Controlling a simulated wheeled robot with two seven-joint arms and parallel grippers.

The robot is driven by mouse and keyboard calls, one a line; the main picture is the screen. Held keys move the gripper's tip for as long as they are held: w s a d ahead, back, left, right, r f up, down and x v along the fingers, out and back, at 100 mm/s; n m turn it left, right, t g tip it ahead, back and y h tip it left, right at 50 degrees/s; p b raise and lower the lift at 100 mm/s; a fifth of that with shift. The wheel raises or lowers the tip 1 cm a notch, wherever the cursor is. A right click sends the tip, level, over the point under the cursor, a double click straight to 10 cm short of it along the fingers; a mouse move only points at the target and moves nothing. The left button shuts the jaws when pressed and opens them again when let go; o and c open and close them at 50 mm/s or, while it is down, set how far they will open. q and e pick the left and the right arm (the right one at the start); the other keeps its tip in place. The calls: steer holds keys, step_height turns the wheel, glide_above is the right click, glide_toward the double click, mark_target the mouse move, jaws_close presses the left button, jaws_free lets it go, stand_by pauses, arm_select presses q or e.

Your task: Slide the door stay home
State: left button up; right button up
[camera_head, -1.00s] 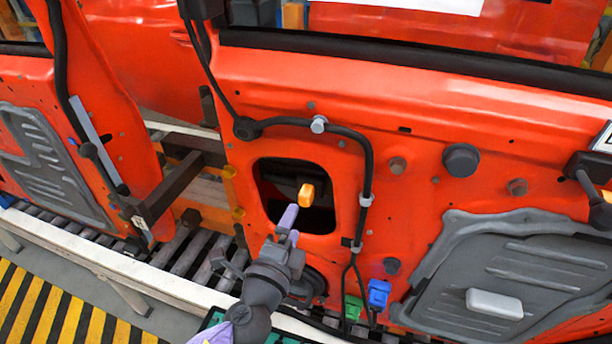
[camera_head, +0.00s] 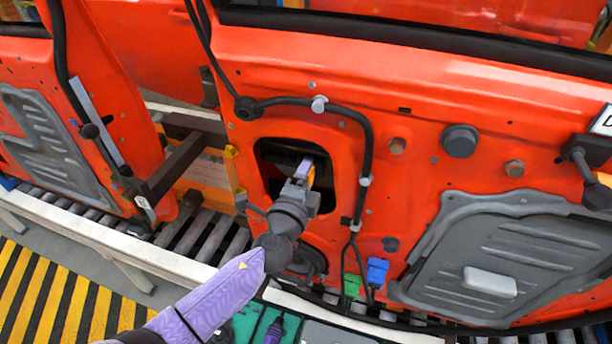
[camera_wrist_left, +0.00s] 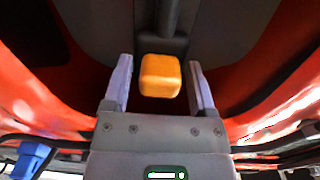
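The door stay shows as an orange block (camera_wrist_left: 160,76) on the end of a dark bar, inside the cut-out (camera_head: 326,160) of the red door (camera_head: 400,85). My left gripper (camera_head: 306,168) reaches into this cut-out in the head view and hides most of the block. In the left wrist view its two pale purple fingers (camera_wrist_left: 160,84) are open, one on each side of the block, with a visible gap on both sides. My right gripper is in neither view.
A black cable (camera_head: 366,150) runs beside the cut-out, with a green connector (camera_head: 352,285) and a blue connector (camera_head: 377,271) below. A grey panel (camera_head: 540,245) covers the door's right part. A roller conveyor (camera_head: 195,236) runs beneath.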

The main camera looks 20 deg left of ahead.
mark_target(291, 158)
arm_select(q)
jaws_close()
steer(key=a+b, duration=0.1)
steer(key=a, duration=0.3)
steer(key=shift+a+f, duration=0.15)
steer(key=shift+a, duration=0.1)
steer(key=shift+d, duration=0.1)
steer(key=o, duration=0.8)
jaws_free()
steer(key=shift+o, duration=0.2)
steer(key=shift+a, duration=0.25)
